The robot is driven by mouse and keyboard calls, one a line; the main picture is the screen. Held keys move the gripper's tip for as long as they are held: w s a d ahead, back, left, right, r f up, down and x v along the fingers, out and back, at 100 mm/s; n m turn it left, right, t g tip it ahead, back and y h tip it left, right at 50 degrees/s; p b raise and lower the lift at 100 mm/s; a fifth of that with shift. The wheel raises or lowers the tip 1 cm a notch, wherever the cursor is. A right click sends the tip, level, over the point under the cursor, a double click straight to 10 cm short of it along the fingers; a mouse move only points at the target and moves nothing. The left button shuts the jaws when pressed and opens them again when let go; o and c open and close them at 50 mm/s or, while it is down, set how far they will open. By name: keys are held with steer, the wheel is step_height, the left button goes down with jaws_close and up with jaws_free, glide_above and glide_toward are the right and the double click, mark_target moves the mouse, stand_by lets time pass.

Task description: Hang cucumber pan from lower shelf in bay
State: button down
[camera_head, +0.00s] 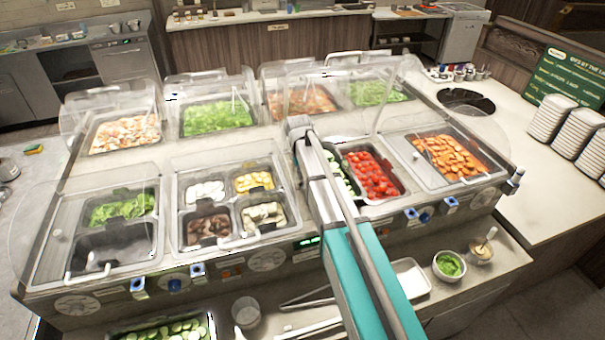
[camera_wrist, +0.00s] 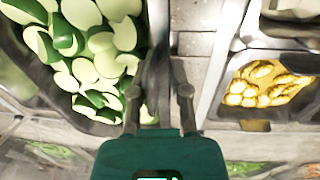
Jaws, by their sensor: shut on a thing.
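A dark pan of sliced cucumber (camera_head: 341,168) shows partly behind my arm in the head view, beside the red tomatoes. In the wrist view, the cucumber pan (camera_wrist: 95,50) fills the upper left. My gripper (camera_wrist: 163,70) is at this pan's side and is shut on its rim or wall; the exact contact is hard to see. My arm hides the gripper in the head view. Another cucumber pan (camera_head: 170,331) stands on the lower shelf at the bottom left, cut off by the frame edge. I cannot tell whether the held pan is fully seated.
Tomatoes (camera_head: 371,175) are right of the cucumber, carrots (camera_head: 455,157) further right. A yellow-filled pan (camera_head: 253,182) lies to the left and shows in the wrist view (camera_wrist: 262,84). Clear guards surround the wells.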

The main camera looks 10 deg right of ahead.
steer(key=shift+f+b, duration=1.85)
steer(key=shift+f, duration=0.15)
steer(key=shift+s+f+b, duration=0.25)
steer(key=shift+s+b, duration=0.1)
steer(key=shift+a+f, duration=0.1)
steer(key=shift+w+f, duration=0.1)
steer(key=shift+w, duration=0.05)
steer(key=shift+f, duration=0.1)
steer(key=shift+w, duration=0.1)
steer(key=shift+c, duration=2.1)
jaws_free()
steer(key=shift+w, duration=0.15)
